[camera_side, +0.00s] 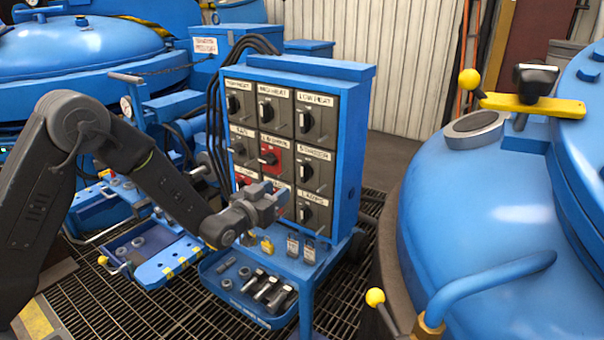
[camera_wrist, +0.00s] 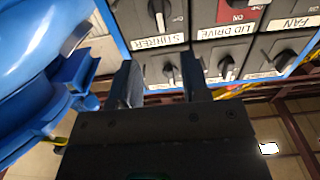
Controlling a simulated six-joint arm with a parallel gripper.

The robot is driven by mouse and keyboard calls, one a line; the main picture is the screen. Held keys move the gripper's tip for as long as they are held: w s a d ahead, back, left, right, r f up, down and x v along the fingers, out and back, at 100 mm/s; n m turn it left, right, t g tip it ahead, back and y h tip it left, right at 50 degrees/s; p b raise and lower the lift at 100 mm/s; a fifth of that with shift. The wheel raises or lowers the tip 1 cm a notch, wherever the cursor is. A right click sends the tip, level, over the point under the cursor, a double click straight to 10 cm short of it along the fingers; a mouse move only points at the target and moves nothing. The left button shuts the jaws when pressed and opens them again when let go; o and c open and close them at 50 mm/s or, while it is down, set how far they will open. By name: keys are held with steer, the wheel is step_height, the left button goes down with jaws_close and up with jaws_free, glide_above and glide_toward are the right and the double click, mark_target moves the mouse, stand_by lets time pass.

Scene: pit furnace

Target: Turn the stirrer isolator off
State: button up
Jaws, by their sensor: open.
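The stirrer isolator (camera_side: 310,174) is a grey square switch with a black knob in the panel's right column, second row in the side view. Its knob looks about upright there. My gripper (camera_side: 274,199) is open and empty in front of the panel in the side view. In the wrist view my gripper (camera_wrist: 159,66) has its two fingers apart, below the stirrer label in the picture. I see no contact with the stirrer knob.
The blue switch panel (camera_side: 347,150) holds several similar switches close together. The red lid drive switch (camera_side: 271,156) is beside the stirrer. A tray of bolts (camera_side: 243,298) and padlocks (camera_side: 293,246) sit below. A large blue vessel (camera_side: 480,200) stands at right.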

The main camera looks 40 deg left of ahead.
mark_target(302, 173)
steer(key=w, duration=1.1)
steer(key=shift+w, duration=0.25)
steer(key=shift+c, duration=0.3)
jaws_close()
